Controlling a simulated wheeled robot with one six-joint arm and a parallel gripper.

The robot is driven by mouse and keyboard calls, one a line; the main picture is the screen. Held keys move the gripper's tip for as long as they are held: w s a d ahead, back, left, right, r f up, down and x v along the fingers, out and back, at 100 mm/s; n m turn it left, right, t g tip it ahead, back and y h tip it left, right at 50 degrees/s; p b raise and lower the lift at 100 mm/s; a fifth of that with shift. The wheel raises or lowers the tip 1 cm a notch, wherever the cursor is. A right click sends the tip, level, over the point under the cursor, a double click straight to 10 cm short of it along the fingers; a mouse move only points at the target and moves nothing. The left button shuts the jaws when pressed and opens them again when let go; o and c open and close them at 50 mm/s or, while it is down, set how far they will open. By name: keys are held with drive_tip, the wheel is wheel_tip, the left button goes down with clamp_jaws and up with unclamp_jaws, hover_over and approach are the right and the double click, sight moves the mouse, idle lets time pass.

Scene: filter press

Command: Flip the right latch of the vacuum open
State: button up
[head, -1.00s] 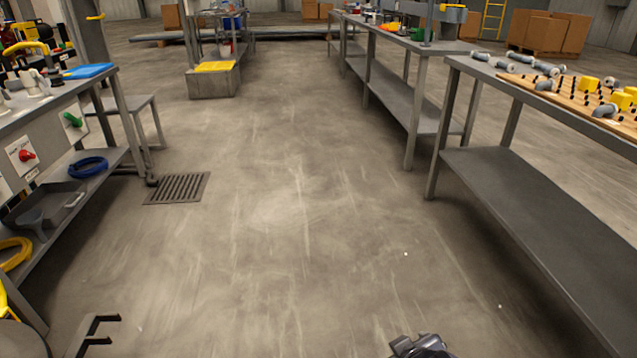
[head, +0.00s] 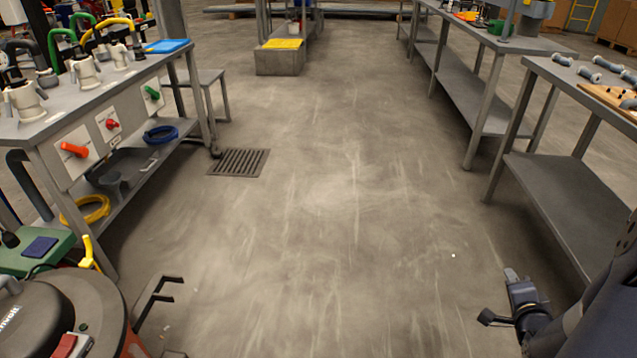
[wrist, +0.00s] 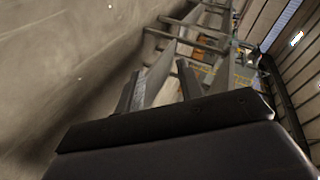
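The vacuum (head: 95,300) stands at the lower left of the head view, cut off by the frame edge. It has a dark round lid, a reddish body and a red-and-white part (head: 72,345) at its front. A dark bracket (head: 150,300) sticks out on its right side. My gripper (head: 497,294) is at the lower right of the head view, over the floor and far from the vacuum. In the wrist view its two fingers (wrist: 158,88) stand apart, with nothing visibly held between them.
A grey bench (head: 95,95) with valves and coloured handles stands at the left, beyond the vacuum. Other metal benches (head: 560,180) line the right side. A green box (head: 35,252) is beside the vacuum. The concrete floor between is open, with a drain grate (head: 240,162).

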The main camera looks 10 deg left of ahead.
drive_tip(key=d+m, duration=0.2)
drive_tip(key=d, duration=0.1)
drive_tip(key=d+m+t+h+p, duration=0.1)
drive_tip(key=d+m, duration=0.2)
drive_tip(key=d, duration=0.1)
drive_tip(key=d+m+t+h, duration=0.1)
drive_tip(key=d+m, duration=0.2)
drive_tip(key=shift+s+d+r+p, duration=0.1)
drive_tip(key=shift+s+d+p, duration=0.2)
drive_tip(key=shift+d+p, duration=0.1)
drive_tip(key=c, duration=0.6)
drive_tip(key=shift+s+d+m+t+h, duration=0.15)
drive_tip(key=shift+d+m+t+h, duration=0.25)
drive_tip(key=shift+m, duration=0.3)
clamp_jaws()
